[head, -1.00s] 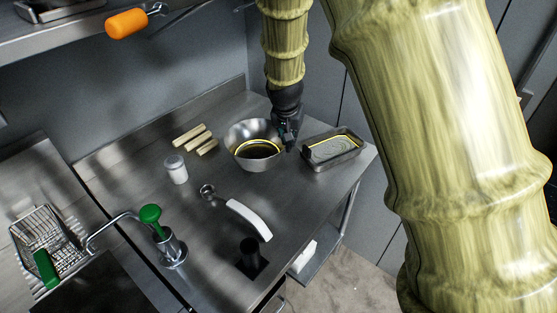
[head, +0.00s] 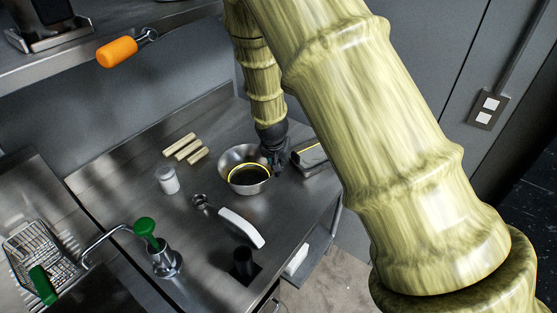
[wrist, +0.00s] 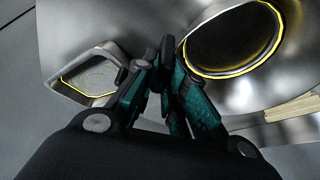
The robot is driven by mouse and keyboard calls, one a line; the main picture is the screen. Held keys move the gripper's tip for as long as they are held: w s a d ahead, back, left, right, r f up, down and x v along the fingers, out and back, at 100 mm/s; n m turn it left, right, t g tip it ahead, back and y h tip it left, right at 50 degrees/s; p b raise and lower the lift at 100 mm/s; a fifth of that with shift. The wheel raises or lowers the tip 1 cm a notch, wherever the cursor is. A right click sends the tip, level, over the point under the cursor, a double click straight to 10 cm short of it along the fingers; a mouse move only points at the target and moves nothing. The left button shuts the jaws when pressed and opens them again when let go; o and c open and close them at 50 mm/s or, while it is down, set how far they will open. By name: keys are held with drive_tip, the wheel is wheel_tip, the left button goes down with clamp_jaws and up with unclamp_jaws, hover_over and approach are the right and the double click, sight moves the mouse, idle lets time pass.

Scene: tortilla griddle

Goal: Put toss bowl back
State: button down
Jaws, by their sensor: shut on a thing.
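The toss bowl (head: 232,158) is a round steel bowl with a yellow ring visible inside. In the head view it is at the middle of the steel counter, near the back sticks. My gripper (head: 274,163) is at its right rim and shut on it, pointing down. In the wrist view the bowl (wrist: 215,82) fills the upper right, with its yellow ring. My gripper's dark fingertips (wrist: 163,52) are close together at the rim. I cannot tell if the bowl's base rests on the counter.
A rectangular steel pan (head: 311,155) is right of my gripper, partly behind my arm. A shelf (head: 160,22) overhangs the back left.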

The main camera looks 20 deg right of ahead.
drive_tip(key=shift+f, duration=0.15)
drive_tip(key=c, duration=1.5)
unclamp_jaws()
drive_tip(key=shift+r, duration=0.2)
drive_tip(key=shift+b+v, duration=1.9)
drive_tip(key=shift+v, duration=4.05)
drive_tip(key=shift+a, duration=0.1)
